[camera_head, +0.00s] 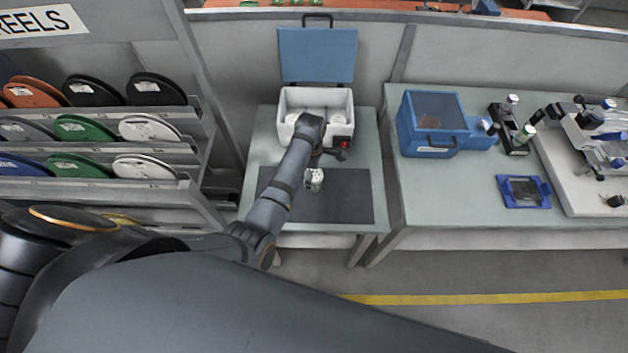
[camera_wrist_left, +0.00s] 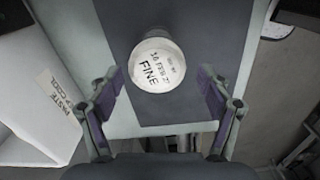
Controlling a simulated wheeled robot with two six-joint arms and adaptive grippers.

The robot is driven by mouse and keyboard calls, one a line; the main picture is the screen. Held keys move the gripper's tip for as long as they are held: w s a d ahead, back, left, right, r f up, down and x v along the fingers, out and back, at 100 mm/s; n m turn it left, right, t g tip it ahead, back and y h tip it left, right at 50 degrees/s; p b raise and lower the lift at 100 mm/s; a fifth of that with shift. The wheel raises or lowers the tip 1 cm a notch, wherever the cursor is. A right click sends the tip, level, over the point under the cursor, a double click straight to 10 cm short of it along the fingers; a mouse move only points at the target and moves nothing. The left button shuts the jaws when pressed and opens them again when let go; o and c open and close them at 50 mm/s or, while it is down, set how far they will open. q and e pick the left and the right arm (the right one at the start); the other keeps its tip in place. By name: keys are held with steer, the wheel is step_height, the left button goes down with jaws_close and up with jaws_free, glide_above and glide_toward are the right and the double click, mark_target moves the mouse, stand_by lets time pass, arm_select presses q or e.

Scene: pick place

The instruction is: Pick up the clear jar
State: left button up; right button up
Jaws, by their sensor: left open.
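The clear jar (camera_head: 314,184) stands on the dark mat (camera_head: 347,205) on the middle table, with a pale lid. In the left wrist view the jar's white lid (camera_wrist_left: 157,65) faces me, marked "FINE". My left gripper (camera_head: 330,165) is beside and above the jar in the head view. In the left wrist view the left gripper (camera_wrist_left: 159,88) is open, one finger to each side of the lid in the picture, with gaps and no contact visible. The jar's body is mostly hidden under its lid there. My right gripper is not in view.
A white cooler (camera_head: 290,108) with its blue lid (camera_head: 317,55) raised stands behind the mat, partly behind my arm. Its wall (camera_wrist_left: 35,75) fills the left of the wrist view. Reel racks (camera_head: 105,130) stand at left. A blue box (camera_head: 432,125) sits on the right table.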

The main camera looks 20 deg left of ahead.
arm_select(q)
steer(key=shift+w+d+f, duration=0.1)
steer(key=shift+f, duration=1.35)
steer(key=shift+w+d+f, duration=0.1)
steer(key=shift+f, duration=1.35)
steer(key=shift+r, duration=0.1)
steer(key=c, duration=1.6)
